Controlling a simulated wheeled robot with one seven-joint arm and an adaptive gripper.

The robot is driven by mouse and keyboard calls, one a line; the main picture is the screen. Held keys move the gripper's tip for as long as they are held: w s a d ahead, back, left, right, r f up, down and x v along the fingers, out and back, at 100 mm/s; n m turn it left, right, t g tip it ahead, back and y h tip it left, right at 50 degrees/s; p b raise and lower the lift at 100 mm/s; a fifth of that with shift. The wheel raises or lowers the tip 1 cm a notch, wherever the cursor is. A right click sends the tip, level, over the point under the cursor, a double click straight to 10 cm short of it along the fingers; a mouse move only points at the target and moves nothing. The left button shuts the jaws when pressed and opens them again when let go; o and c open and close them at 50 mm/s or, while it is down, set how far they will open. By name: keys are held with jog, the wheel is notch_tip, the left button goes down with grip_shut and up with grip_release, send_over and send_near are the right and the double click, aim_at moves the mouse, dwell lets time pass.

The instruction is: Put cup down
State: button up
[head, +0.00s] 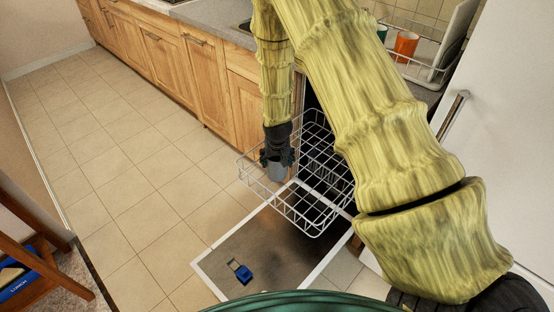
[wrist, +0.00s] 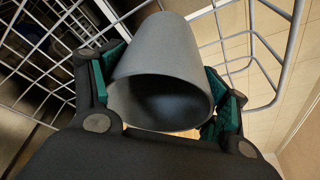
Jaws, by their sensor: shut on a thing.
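A grey cup (wrist: 163,62) is held between the green-padded fingers of my gripper (wrist: 165,100) in the wrist view, with its open mouth facing the camera. In the head view, my gripper (head: 277,158) points down and the grey cup (head: 277,173) shows just below it. The cup appears over or inside the left part of a white wire dishwasher rack (head: 318,190). I cannot tell whether the cup touches the rack's wires.
The open dishwasher door (head: 265,250) lies below the rack, with a blue object (head: 241,271) on it. An orange cup (head: 405,46) stands in a dish rack (head: 425,72) on the counter. Wooden cabinets (head: 165,65) line the back.

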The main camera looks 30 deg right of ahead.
jog(key=shift+f, duration=0.15)
jog(key=o, duration=1)
jog(key=shift+o, duration=0.2)
jog(key=v, duration=1.2)
jog(key=shift+a, duration=0.1)
